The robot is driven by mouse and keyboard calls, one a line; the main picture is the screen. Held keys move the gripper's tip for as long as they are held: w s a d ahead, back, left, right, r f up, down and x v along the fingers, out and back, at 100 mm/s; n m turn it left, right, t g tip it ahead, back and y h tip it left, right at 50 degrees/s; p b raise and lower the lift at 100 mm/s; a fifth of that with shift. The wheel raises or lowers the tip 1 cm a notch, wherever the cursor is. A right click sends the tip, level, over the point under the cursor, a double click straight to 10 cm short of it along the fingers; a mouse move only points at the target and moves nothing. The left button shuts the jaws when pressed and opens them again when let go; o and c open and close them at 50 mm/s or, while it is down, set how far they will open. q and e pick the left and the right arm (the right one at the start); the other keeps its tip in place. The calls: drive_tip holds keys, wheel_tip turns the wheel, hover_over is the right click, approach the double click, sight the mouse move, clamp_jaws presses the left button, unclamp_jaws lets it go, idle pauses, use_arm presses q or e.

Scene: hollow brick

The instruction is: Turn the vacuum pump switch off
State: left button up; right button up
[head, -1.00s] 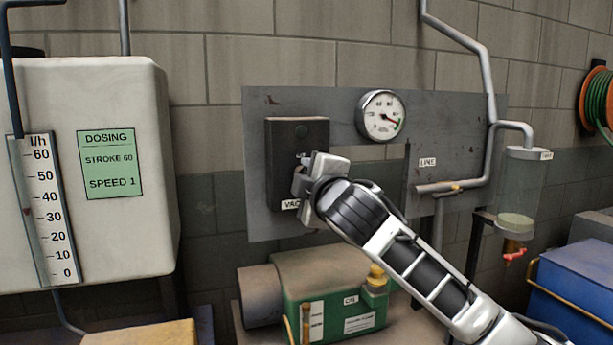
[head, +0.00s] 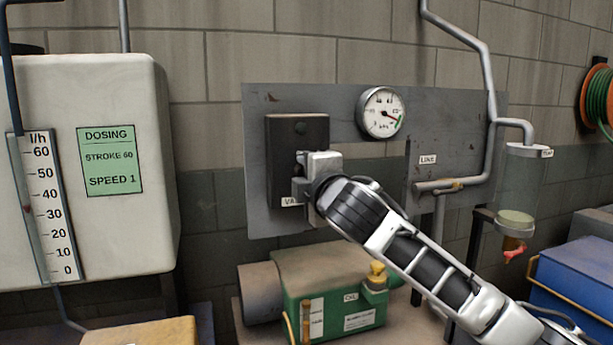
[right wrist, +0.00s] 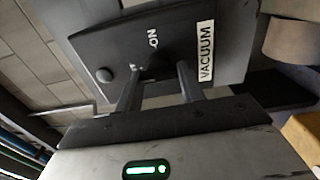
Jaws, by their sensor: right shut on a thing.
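The vacuum pump switch is on a dark box (head: 283,145) on the grey wall panel, with a round lamp (head: 300,127) near its top. In the right wrist view the box face (right wrist: 110,48) carries the letters ON and a white VACUUM label (right wrist: 206,53). My right gripper (head: 300,187) is at the box front. In the wrist view its two fingers (right wrist: 160,86) reach to the box face, shut on the switch handle, which is mostly hidden between them. The handle's exact angle cannot be told. My left gripper is not in view.
A round gauge (head: 381,113) sits right of the box, and pipes (head: 490,95) run down the panel's right side. A green pump (head: 325,275) stands below. A white dosing tank (head: 95,230) is at left, a blue box (head: 580,280) at right.

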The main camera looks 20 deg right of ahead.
drive_tip(key=o, duration=1)
use_arm(q)
drive_tip(key=b, duration=0.1)
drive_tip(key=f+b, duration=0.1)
drive_tip(key=b, duration=0.1)
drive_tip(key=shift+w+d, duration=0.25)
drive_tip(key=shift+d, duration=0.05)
use_arm(e)
drive_tip(key=s, duration=1.6)
drive_tip(key=shift+d, duration=0.25)
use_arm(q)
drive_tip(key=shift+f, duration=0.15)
